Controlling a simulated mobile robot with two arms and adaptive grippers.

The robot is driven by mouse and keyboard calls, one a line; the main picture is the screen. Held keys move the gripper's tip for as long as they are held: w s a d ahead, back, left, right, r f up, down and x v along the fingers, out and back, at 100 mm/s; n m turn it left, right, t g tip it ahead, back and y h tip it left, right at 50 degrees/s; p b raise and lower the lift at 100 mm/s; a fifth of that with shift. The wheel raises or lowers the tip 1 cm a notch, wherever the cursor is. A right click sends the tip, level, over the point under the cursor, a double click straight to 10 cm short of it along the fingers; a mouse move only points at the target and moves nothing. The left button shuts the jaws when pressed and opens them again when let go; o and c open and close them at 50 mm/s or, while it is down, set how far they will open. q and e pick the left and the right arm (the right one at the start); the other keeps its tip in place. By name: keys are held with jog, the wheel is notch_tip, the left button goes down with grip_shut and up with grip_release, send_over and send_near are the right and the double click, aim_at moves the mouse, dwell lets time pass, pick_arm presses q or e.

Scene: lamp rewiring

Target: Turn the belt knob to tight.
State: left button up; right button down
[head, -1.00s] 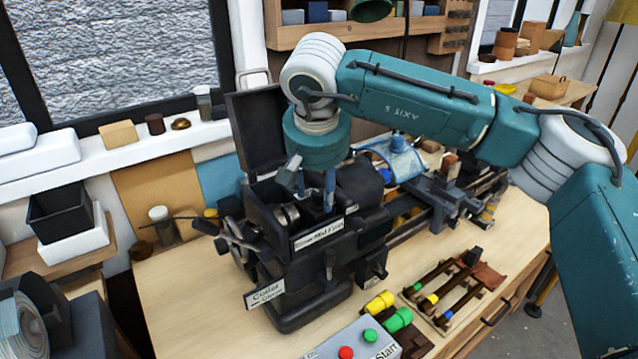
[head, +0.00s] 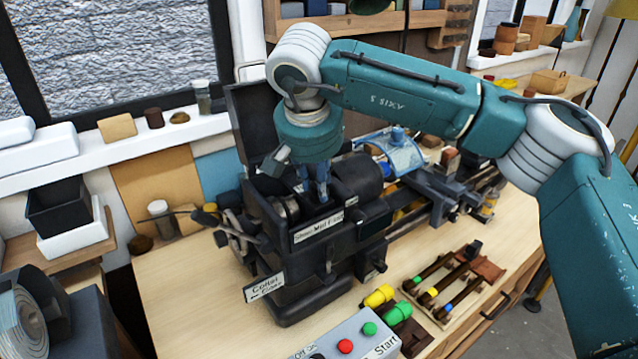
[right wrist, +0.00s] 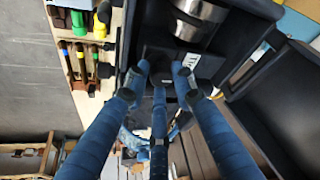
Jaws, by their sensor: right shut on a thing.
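The black lathe headstock (head: 315,268) stands on the bench with its lid (head: 258,120) raised. A label plate (head: 318,228) with speed words, partly blurred, is on its front edge. My right gripper (head: 320,192) points down into the open headstock. In the right wrist view, its blue fingers (right wrist: 161,75) close around a small dark part, which I take as the belt knob; the fingers and housing hide most of it. I cannot read the knob's setting. A metal pulley (right wrist: 200,10) is beside the fingertips. My left gripper is not in view.
The raised lid and headstock walls stand close around the fingers. A control box (head: 350,340) with red and green buttons is at the front. A tool rack (head: 450,285) lies to its right. Bare bench (head: 185,285) shows at left of the lathe.

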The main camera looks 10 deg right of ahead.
jog(key=shift+w+a+r+m+g+h, duration=0.1)
jog(key=shift+m+h, duration=0.15)
jog(key=shift+m, duration=0.45)
jog(key=shift+w+r+m+g+h, duration=0.1)
jog(key=shift+r+m+h, duration=0.1)
jog(key=shift+m, duration=0.5)
jog(key=shift+a+r+m+g+h, duration=0.1)
jog(key=shift+m+h, duration=0.15)
jog(key=shift+m, duration=0.45)
jog(key=shift+d+f, duration=0.1)
jog(key=c, duration=1.5)
grip_release()
jog(key=shift+w+f, duration=0.2)
jog(key=shift+f, duration=0.05)
jog(key=v, duration=1.2)
jog(key=shift+w+d, duration=0.1)
jog(key=shift+w, duration=0.05)
